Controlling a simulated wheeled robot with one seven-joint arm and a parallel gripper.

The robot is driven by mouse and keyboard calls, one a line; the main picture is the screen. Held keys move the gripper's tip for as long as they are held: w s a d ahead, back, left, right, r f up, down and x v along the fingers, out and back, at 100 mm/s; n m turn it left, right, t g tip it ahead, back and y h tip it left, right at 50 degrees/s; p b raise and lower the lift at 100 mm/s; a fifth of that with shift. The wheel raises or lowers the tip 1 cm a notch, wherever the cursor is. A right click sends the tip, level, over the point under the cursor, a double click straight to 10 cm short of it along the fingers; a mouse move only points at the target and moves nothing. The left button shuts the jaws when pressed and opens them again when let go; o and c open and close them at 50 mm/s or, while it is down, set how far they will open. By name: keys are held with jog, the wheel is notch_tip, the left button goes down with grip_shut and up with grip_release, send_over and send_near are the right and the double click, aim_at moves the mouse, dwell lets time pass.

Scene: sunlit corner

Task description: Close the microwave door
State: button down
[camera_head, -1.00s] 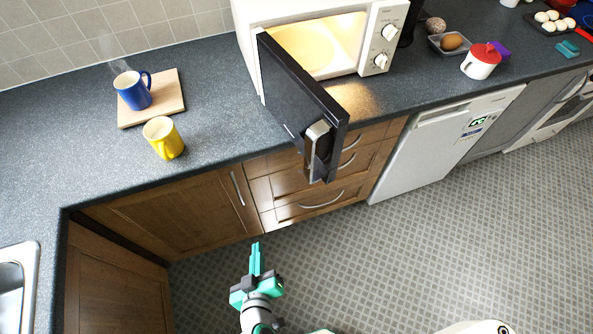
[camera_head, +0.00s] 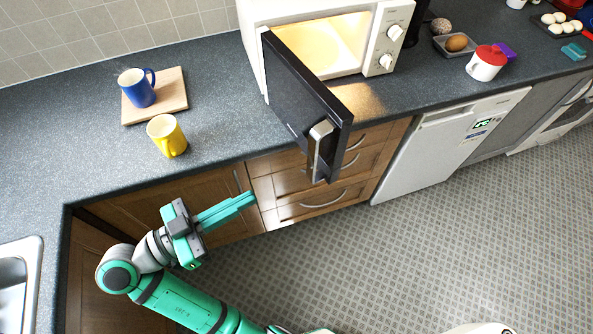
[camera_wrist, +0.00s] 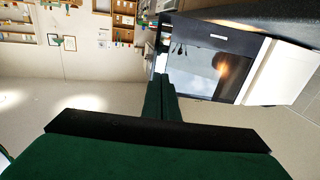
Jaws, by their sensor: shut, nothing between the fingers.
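The white microwave (camera_head: 398,18) stands on the dark counter with its lit inside showing. Its black door (camera_head: 300,95) is open and swung out over the counter's front edge. The silver door handle (camera_head: 321,148) is on the door's outer end. My gripper (camera_head: 251,197) is shut and empty, in front of the cabinets, below and left of the door and apart from it. In the wrist view my green fingers (camera_wrist: 163,82) are together, and the microwave door (camera_wrist: 208,65) shows beyond them at the upper right, seen sideways.
A yellow mug (camera_head: 167,136) stands near the counter edge left of the door. A blue mug (camera_head: 138,88) sits on a wooden board (camera_head: 172,100). A red-lidded white pot (camera_head: 486,64) stands to the right. The floor (camera_head: 420,260) in front is clear.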

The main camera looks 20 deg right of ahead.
send_near(313, 166)
jog(key=x, duration=0.6)
jog(key=shift+w, duration=0.1)
jog(key=shift+d, duration=0.15)
dwell(0.3)
